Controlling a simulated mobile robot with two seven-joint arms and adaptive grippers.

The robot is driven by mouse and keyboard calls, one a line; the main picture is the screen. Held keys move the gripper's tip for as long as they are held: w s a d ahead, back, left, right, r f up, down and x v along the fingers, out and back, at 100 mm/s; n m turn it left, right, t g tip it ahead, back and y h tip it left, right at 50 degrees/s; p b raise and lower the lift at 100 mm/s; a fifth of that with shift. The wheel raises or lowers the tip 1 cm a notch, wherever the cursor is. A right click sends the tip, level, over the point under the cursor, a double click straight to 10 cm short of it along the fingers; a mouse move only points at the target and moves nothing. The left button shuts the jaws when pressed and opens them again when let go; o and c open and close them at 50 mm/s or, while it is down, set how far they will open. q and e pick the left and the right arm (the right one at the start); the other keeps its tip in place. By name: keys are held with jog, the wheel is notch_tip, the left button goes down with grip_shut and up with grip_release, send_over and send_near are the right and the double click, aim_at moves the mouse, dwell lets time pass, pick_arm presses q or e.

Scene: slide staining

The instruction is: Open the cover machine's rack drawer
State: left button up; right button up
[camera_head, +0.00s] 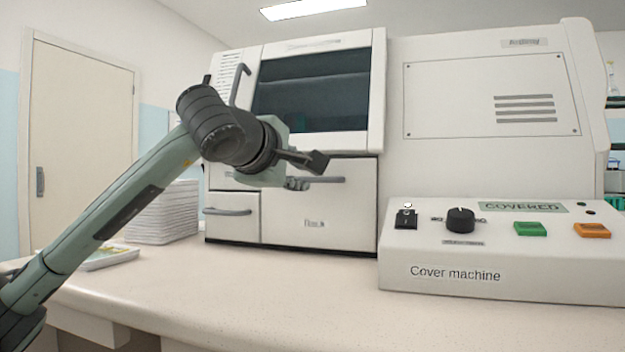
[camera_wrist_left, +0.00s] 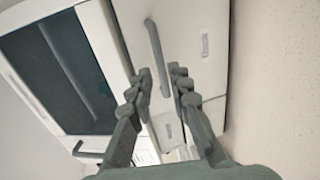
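The cover machine (camera_head: 480,160) stands on the counter. Its wide rack drawer (camera_head: 345,215) is shut, with a small label and a grey horizontal bar handle (camera_head: 328,179). My left gripper (camera_head: 308,173) is at the left part of this handle. In the left wrist view, the handle (camera_wrist_left: 157,52) runs between the two open fingers (camera_wrist_left: 161,72), one on each side. A gap shows between the fingers; whether either touches the bar I cannot tell. My right gripper is not in view.
A smaller drawer (camera_head: 245,228) with its own handle sits at left, below another front partly hidden by my gripper. A dark-windowed door (camera_head: 375,100) is above. The control panel (camera_head: 490,283) juts out at right. The counter (camera_head: 270,300) in front is clear.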

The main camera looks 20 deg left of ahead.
aim_at(308, 179)
pick_arm(q)
jog(key=x, duration=0.5)
jog(key=shift+w+f, duration=0.15)
jog(key=shift+w, duration=0.15)
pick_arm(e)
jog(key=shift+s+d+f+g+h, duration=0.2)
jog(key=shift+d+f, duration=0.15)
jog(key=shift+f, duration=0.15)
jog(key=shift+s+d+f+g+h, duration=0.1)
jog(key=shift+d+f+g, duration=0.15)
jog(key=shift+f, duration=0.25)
pick_arm(q)
grip_shut()
